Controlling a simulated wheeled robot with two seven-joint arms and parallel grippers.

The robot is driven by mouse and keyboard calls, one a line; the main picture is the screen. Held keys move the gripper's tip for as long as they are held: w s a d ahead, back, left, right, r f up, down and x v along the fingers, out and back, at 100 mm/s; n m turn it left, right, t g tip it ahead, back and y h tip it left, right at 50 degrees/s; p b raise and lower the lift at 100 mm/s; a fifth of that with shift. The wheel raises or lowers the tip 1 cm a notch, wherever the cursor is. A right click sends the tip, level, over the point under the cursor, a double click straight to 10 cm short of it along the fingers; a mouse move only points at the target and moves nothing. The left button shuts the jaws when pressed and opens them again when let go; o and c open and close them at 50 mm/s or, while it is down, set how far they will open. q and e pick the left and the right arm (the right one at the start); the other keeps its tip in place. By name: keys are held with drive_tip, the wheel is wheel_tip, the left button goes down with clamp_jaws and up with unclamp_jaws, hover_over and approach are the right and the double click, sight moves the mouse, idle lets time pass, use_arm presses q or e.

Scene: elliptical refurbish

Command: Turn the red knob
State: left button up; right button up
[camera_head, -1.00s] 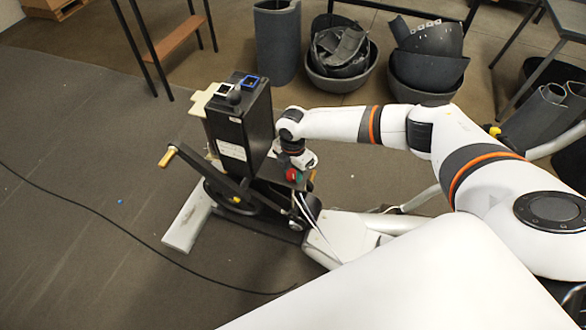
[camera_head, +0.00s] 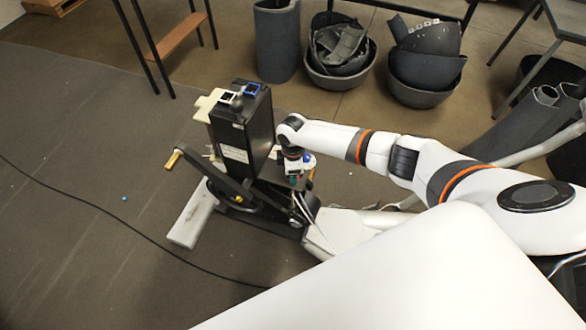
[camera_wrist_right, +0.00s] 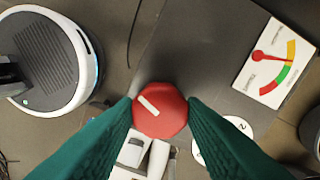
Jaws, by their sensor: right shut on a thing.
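The red knob (camera_wrist_right: 157,116) is a faceted disc with a short white line that slants from upper left to lower right. It fills the space between the teal fingers of my right gripper (camera_wrist_right: 161,108) in the right wrist view. The fingers are closed on its two sides. In the head view my right gripper (camera_head: 296,178) points down beside the tall black box (camera_head: 240,130) of the elliptical machine and hides the knob. My left gripper is in neither view.
A dial with a red pointer and coloured bands (camera_wrist_right: 276,63) sits right of the knob. A crank arm with a wooden handle (camera_head: 173,159) sticks out left. Grey bins (camera_head: 422,75) stand at the back. A black cable (camera_head: 90,205) crosses the floor.

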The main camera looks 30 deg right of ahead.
drive_tip(key=shift+m, duration=0.6)
drive_tip(key=o, duration=1)
wheel_tip(320, 180, up, 12)
drive_tip(key=shift+r, duration=0.1)
